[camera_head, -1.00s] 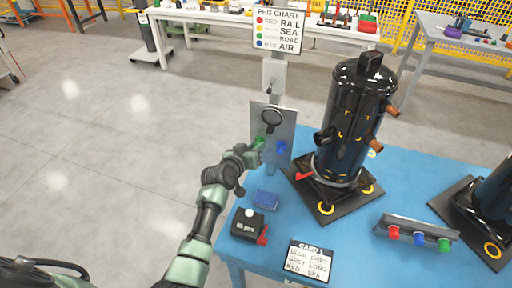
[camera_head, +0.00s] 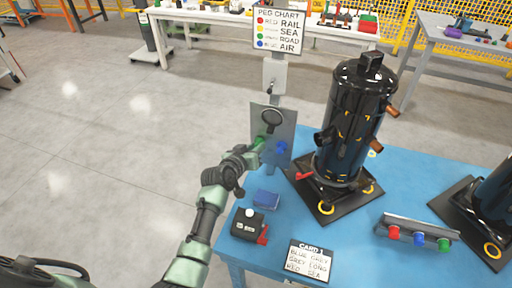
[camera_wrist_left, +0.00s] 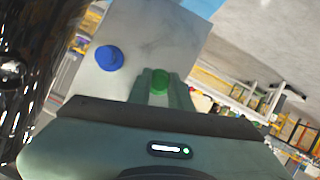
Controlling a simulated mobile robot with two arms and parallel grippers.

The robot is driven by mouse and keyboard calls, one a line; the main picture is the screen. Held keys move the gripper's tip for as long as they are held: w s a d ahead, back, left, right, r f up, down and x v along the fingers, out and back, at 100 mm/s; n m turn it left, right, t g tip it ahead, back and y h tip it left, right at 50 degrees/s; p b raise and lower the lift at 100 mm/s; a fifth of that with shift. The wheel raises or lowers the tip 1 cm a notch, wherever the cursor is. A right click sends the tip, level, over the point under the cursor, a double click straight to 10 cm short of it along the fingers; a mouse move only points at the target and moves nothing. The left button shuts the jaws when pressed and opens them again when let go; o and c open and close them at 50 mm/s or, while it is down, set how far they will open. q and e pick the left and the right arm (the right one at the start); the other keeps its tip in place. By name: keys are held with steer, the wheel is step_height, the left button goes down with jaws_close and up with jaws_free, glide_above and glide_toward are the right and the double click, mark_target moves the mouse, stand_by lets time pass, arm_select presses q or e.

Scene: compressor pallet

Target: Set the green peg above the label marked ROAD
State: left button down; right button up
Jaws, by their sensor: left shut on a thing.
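My left gripper (camera_head: 254,147) is at the upright grey panel (camera_head: 284,117) at the table's back left edge. It is shut on the green peg (camera_wrist_left: 160,80), whose round end shows between the fingers in the left wrist view (camera_wrist_left: 158,92). Whether the peg touches the panel I cannot tell. A blue peg (camera_head: 282,147) is on the panel, right of my gripper; it also shows in the left wrist view (camera_wrist_left: 109,58). The peg chart (camera_head: 279,30) above lists RAIL, SEA, ROAD and AIR, with green beside ROAD. Labels on the panel are not readable. My right gripper is not in view.
A black compressor (camera_head: 351,120) stands on a dark base close right of the panel. The blue table (camera_head: 400,170) also holds a rail (camera_head: 417,232) with red, blue and green pegs, a card (camera_head: 307,261), a blue box (camera_head: 266,199) and a black device (camera_head: 248,224).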

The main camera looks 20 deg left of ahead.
arm_select(q)
steer(key=shift+s+a+p, duration=0.1)
steer(key=shift+s+p, duration=1.5)
steer(key=shift+s, duration=1.25)
